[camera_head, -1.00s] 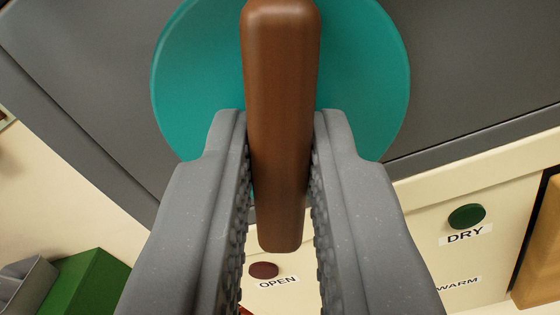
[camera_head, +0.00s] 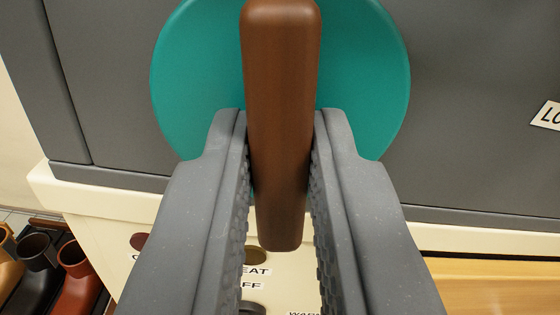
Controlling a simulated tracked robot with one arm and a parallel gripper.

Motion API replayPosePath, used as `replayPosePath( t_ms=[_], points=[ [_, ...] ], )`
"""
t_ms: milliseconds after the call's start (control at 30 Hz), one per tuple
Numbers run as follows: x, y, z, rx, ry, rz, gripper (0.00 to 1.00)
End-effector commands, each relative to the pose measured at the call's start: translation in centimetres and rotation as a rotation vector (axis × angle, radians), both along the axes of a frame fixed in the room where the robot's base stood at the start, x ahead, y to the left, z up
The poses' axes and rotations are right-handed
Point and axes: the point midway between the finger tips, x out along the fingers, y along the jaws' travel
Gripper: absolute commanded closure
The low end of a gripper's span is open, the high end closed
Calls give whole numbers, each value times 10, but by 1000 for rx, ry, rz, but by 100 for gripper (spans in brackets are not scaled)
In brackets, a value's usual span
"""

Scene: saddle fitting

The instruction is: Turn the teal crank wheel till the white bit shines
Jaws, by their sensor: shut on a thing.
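The teal crank wheel (camera_head: 195,85) is a round disc on a dark grey panel at the top middle. A brown handle bar (camera_head: 280,120) crosses its front and reaches down past its lower edge. My gripper (camera_head: 280,135) is shut on the brown handle, one grey ridged finger on each side. No white bit shows in this view; the handle and fingers cover part of the wheel and the panel below.
The grey panel (camera_head: 460,110) carries a partly cut label (camera_head: 547,115) at right. Below is a cream ledge (camera_head: 110,200) with partly hidden labelled buttons. Brown and red cup-like things (camera_head: 75,265) stand at the lower left. A wooden surface (camera_head: 500,280) lies at lower right.

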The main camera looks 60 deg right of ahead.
Motion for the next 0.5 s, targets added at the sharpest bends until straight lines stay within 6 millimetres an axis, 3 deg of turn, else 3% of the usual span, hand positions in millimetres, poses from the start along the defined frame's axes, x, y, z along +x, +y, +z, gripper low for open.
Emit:
replayPosePath(
  t_ms=[400, 433, 500],
  points=[
    [1, 2, -1, -4, 8, 6, 100],
    [1, 2, -1, -4, 8, 6, 83],
    [1, 2, -1, -4, 7, 6, 64]
  ],
)
